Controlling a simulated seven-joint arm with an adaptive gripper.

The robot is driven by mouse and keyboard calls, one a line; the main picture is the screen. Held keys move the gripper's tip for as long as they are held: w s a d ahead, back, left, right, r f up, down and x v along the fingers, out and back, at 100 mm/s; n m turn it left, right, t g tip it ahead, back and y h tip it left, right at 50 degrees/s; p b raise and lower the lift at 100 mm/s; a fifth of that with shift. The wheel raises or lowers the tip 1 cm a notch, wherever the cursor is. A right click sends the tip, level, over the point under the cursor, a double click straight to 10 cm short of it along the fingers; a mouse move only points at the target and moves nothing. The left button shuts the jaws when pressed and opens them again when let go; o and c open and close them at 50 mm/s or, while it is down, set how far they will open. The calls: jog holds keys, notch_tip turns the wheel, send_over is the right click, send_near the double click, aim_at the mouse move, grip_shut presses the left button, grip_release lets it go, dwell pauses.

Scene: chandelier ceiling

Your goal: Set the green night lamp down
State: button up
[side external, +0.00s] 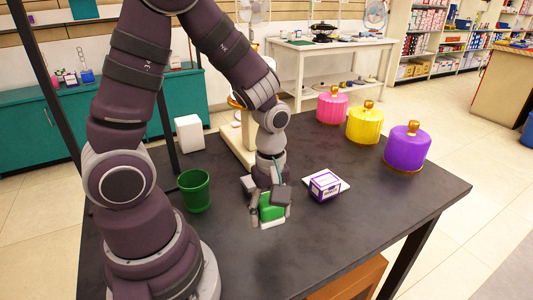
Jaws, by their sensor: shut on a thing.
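The green night lamp (270,209) is a small green block with a white lower edge. My gripper (268,205) points down and is shut on it, with fingers on either side of it. The lamp is just above or at the dark table (330,240); I cannot tell whether it touches.
A purple and white box (324,186) on a white square lies just right of my gripper. A green cup (195,190) stands to the left. Pink (332,106), yellow (365,124) and purple (407,147) domed containers stand at the back right. The front right tabletop is clear.

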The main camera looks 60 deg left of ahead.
jog(key=shift+n, duration=0.5)
jog(key=w+a, duration=0.1)
jog(key=a, duration=0.1)
jog(key=w+a, duration=0.1)
jog(key=a, duration=0.2)
jog(key=w+a+r, duration=0.1)
jog(key=w+a, duration=0.1)
jog(key=shift+a+r, duration=0.1)
jog(key=shift+a, duration=0.15)
jog(key=a, duration=0.5)
notch_tip(320, 180, up, 3)
send_over(209, 170)
notch_tip(209, 170, down, 9)
jog(key=shift+s+d+r, duration=0.1)
jog(key=shift+d, duration=0.05)
jog(key=shift+f, duration=0.35)
